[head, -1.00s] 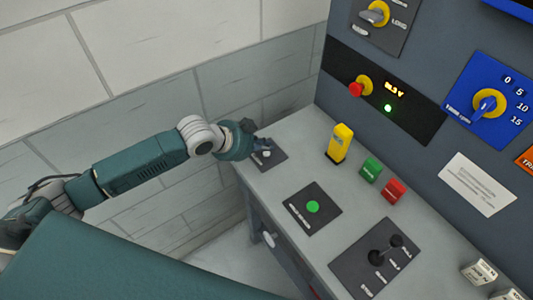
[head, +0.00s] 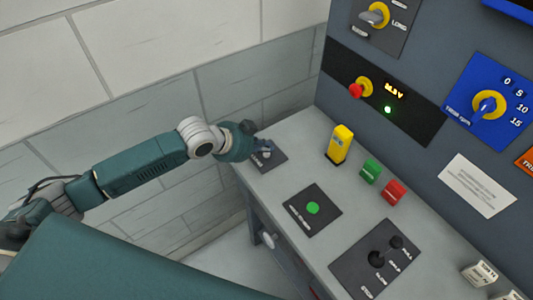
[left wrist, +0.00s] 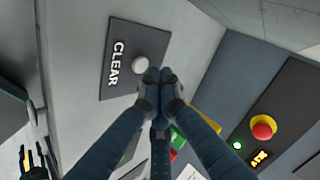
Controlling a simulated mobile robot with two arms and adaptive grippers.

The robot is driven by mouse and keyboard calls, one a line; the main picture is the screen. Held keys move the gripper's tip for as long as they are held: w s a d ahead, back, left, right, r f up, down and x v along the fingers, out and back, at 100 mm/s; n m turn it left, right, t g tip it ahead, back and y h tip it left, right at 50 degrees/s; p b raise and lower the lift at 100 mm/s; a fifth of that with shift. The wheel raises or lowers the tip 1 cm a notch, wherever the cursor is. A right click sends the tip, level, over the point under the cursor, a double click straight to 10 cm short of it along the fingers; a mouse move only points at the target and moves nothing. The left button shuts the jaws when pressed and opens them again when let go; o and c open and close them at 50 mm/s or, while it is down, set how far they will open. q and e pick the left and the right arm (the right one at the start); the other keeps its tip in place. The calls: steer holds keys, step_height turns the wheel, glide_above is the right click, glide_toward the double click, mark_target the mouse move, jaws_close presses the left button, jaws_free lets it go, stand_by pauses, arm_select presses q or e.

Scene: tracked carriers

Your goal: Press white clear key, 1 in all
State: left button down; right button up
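The white clear key (left wrist: 140,64) is a small round button on a dark plate (left wrist: 118,75) lettered CLEAR, best seen in the left wrist view. In the head view the plate (head: 272,162) lies at the far left end of the grey console top. My left gripper (left wrist: 158,75) has its fingertips together with nothing between them. The tips are right beside the key in the left wrist view; I cannot tell whether they touch it. In the head view the left gripper (head: 262,146) is over the plate and partly hides the key.
A green button (head: 313,208) on its own plate, a yellow block (head: 339,144), green (head: 370,170) and red (head: 393,191) blocks and a black lever (head: 377,259) stand on the console. A red mushroom button (head: 356,90) is on the upright panel. A brick wall is behind my left arm.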

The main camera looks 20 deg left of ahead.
mark_target(265, 156)
arm_select(q)
steer(key=shift+f, duration=0.15)
steer(key=shift+f, duration=0.25)
steer(key=shift+f, duration=0.45)
stand_by(0.9)
steer(key=shift+r+p, duration=0.8)
steer(key=shift+r, duration=0.05)
step_height(265, 156, up, 5)
steer(key=p, duration=0.5)
steer(key=shift+r, duration=0.1)
stand_by(0.6)
